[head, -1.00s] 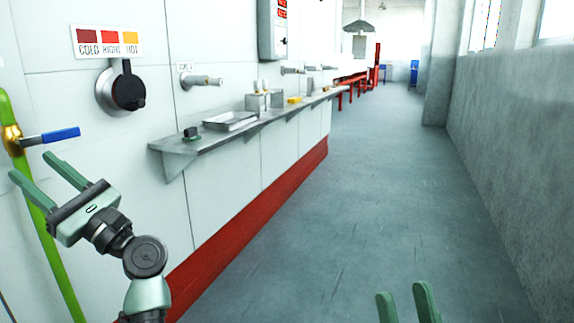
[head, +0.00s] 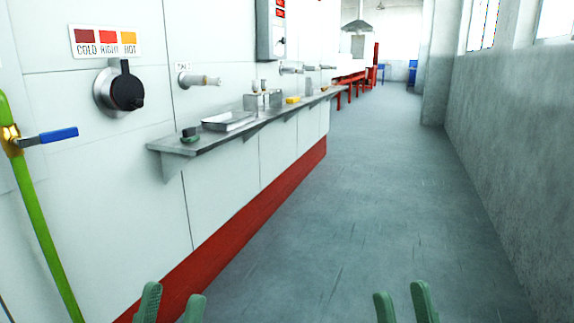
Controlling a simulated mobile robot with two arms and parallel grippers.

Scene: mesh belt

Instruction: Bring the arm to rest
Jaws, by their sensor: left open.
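My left gripper (head: 170,300) shows at the bottom edge of the head view, left of the middle. Its two green fingers are apart with nothing between them, and the rest of that arm is out of the frame. My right gripper (head: 404,300) shows at the bottom edge, right of the middle. Its two green fingertips stand apart with nothing seen between them; its arm is out of the frame. Neither gripper touches anything that I can see.
A wall at left carries a black dial (head: 120,90) and a green pipe (head: 38,220) with a blue-handled valve (head: 50,137). A steel shelf (head: 170,146) juts from it, holding a tray (head: 228,121). The grey floor (head: 370,200) is clear toward the back.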

